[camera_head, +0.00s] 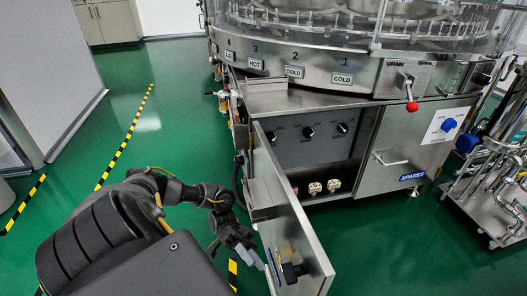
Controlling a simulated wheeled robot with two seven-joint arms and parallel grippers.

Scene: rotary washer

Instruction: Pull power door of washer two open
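The power door (290,230) is a grey metal panel at the lower front of the washer (350,80). It stands swung out from the cabinet, toward me. A black latch handle (292,272) and a blue label strip (275,262) show low on its face. My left gripper (254,259) has pale grey fingers and is just left of the door, close to the label and handle. I cannot tell whether it touches the door. The gap between its fingers is unclear. Nothing shows held in it. My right gripper is not in view.
The opened cabinet shows a panel with black knobs (308,132) and small pale sockets (315,188). A closed spares door (400,155) is to its right, below a red-knobbed drain lever (412,106). A pipe cart (485,200) stands at right. Green floor (395,250) is clear in front.

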